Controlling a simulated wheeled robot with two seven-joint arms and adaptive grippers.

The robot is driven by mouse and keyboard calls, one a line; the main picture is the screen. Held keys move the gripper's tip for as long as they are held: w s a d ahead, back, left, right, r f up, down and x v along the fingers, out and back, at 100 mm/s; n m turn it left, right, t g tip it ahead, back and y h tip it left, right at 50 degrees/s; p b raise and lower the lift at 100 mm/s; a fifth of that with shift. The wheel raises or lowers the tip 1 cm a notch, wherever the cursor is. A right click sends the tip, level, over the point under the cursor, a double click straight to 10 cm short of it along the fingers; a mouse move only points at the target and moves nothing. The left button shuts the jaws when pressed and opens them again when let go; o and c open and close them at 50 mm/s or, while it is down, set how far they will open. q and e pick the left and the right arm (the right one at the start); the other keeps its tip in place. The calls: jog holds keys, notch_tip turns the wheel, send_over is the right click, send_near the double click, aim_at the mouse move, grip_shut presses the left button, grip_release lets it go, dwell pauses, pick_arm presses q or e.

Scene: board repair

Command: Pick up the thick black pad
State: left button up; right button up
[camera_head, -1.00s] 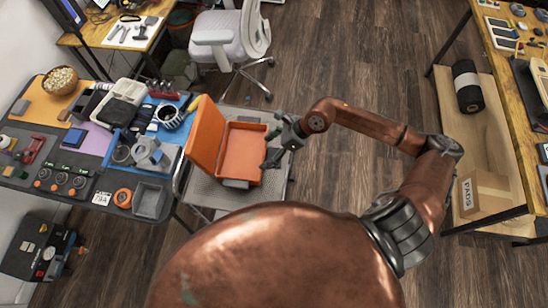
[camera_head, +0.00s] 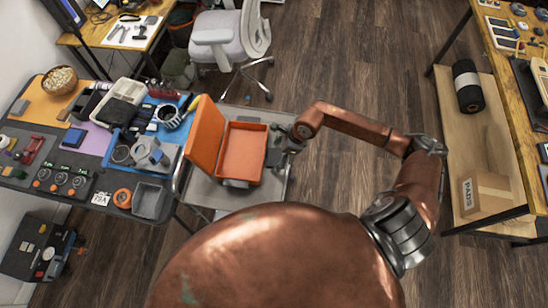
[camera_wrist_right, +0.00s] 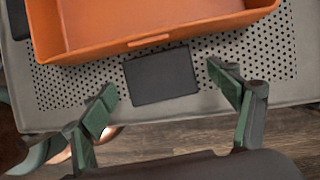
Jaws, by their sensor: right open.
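A dark, square black pad (camera_wrist_right: 162,75) lies flat on the perforated grey top of a cart, close beside the orange box, in the right wrist view. In the head view a dark patch (camera_head: 273,157) at the box's right side appears to be the same pad. My right gripper (camera_wrist_right: 170,95) is open, with one green-padded finger on each side of the pad and gaps to it. In the head view the right gripper (camera_head: 284,143) is over the cart's right edge, partly hidden by its own wrist. My left gripper is not in view.
The open orange box (camera_head: 243,152) with its raised lid fills much of the cart top (camera_head: 202,191). A cluttered workbench (camera_head: 75,205) stands to the left. A cardboard box marked PADS (camera_head: 485,194) sits on the right shelf. Floor right of the cart is clear.

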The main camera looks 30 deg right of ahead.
jog(key=shift+c, duration=0.4)
jog(key=shift+r, duration=0.1)
jog(key=c, duration=1.4)
